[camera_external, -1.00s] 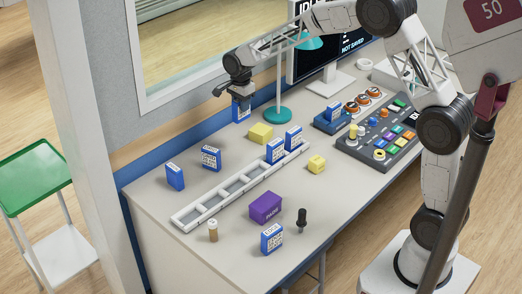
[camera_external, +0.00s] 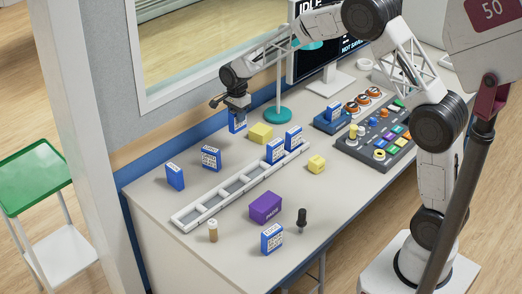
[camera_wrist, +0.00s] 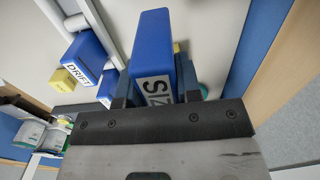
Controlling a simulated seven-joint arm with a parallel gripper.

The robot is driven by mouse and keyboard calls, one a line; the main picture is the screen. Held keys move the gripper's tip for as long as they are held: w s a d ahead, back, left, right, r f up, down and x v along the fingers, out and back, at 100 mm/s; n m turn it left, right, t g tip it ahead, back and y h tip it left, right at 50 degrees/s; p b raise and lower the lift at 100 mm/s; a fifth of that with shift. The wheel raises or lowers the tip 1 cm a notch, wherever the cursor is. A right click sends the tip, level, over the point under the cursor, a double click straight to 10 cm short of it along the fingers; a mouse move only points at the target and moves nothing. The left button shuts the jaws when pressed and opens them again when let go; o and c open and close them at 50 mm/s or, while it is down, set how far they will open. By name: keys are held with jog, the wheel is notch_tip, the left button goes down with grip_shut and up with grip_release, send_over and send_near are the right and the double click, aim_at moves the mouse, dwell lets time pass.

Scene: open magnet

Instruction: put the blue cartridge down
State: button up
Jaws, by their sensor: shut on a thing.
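My gripper (camera_external: 238,107) is shut on a blue cartridge (camera_external: 237,123), which hangs upright below it near the back edge of the table (camera_external: 160,212). I cannot tell whether its bottom touches the tabletop. In the wrist view the held cartridge (camera_wrist: 165,45) sits between the two fingers (camera_wrist: 156,90), with a partly hidden white label starting "SIZ". Other blue cartridges stand on the table: one at the far left (camera_external: 175,177), one beside it (camera_external: 211,157), and one at the front (camera_external: 271,238). Two more stand in the white rack (camera_external: 205,208), at its right end (camera_external: 275,150) (camera_external: 293,138).
A yellow block (camera_external: 261,133) and a teal lamp base (camera_external: 278,115) are close to the right of the held cartridge. A purple box (camera_external: 265,207), a second yellow block (camera_external: 316,164) and a button panel (camera_external: 380,140) are farther off. Bare tabletop lies left of the held cartridge.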

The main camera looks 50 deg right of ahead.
aim_at(238, 128)
jog(key=shift+f, duration=3.1)
jog(key=shift+f, duration=1.9)
jog(key=shift+f, duration=0.1)
jog(key=o, duration=1)
jog(key=shift+c, duration=0.2)
notch_tip(238, 128, up, 12)
jog(key=shift+r, duration=0.15)
jog(key=shift+r, duration=0.1)
